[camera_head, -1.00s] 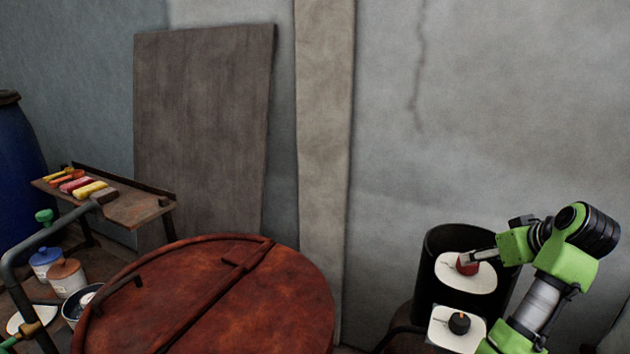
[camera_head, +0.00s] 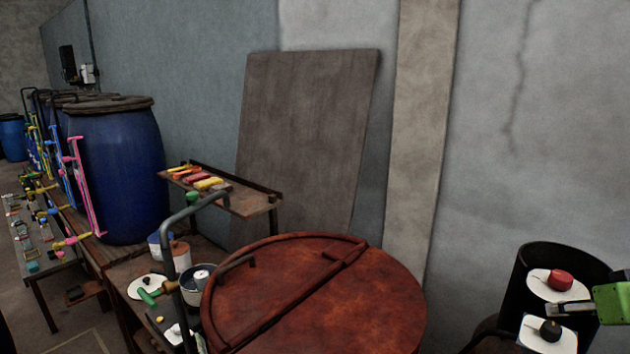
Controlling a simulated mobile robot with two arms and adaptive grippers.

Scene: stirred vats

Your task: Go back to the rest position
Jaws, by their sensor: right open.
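My right gripper (camera_head: 568,308) is green with grey fingers and reaches in from the right edge. It is open and empty, apart from the red knob (camera_head: 559,280) and just below it in the picture. The red knob is on a white plate on the black cylindrical housing (camera_head: 518,290). A black knob (camera_head: 550,331) with an orange mark is on a second white plate below. Most of my right arm is outside the picture. My left gripper does not show.
A rusty red vat lid (camera_head: 330,305) fills the lower middle, with a bent grey pipe (camera_head: 190,212) beside it. A small shelf (camera_head: 245,203) holds coloured bars. Blue barrels (camera_head: 118,170) and a bench of valves stand left. A brown board (camera_head: 305,140) leans on the wall.

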